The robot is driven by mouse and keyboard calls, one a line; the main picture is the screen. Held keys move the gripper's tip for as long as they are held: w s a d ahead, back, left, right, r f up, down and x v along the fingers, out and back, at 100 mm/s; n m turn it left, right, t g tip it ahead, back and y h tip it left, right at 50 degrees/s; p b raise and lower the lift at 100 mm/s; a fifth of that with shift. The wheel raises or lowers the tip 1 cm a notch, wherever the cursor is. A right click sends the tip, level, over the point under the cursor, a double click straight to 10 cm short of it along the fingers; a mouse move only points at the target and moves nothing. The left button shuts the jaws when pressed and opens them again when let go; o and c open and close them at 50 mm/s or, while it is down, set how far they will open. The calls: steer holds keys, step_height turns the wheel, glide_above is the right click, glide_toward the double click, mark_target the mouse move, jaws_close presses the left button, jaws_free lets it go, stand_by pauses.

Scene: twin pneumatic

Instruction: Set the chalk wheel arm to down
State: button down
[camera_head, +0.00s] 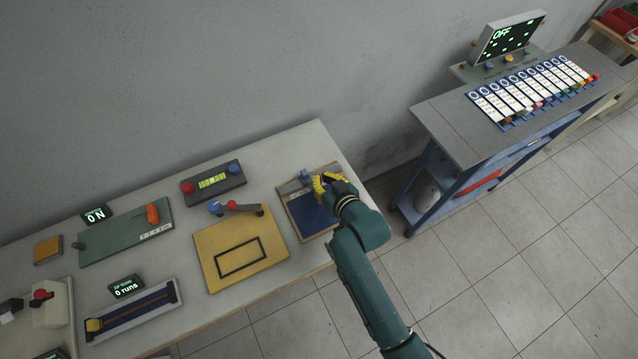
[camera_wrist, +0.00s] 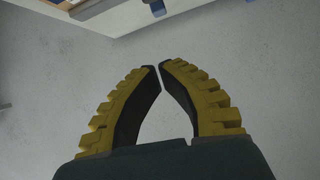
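My gripper (camera_head: 322,183) is over the right end of the workbench, above a wooden-framed board with a dark blue panel (camera_head: 308,214). In the wrist view the yellow-backed fingers of my gripper (camera_wrist: 156,67) meet almost tip to tip, with nothing between them. I cannot tell for certain which part is the chalk wheel arm. The blue-panelled board has a grey-blue block (camera_head: 305,176) at its back edge, close beside my gripper.
On the bench (camera_head: 160,185) stand a green board with an orange-red lever (camera_head: 152,213), a box with a green display (camera_head: 212,181) and a slider track (camera_head: 134,312).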

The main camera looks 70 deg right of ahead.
steer(key=f, duration=0.3)
steer(key=w+f, duration=0.1)
steer(key=shift+d+f, duration=0.3)
steer(key=shift+d, duration=0.05)
steer(key=shift+w+f, duration=0.15)
steer(key=shift+f, duration=0.1)
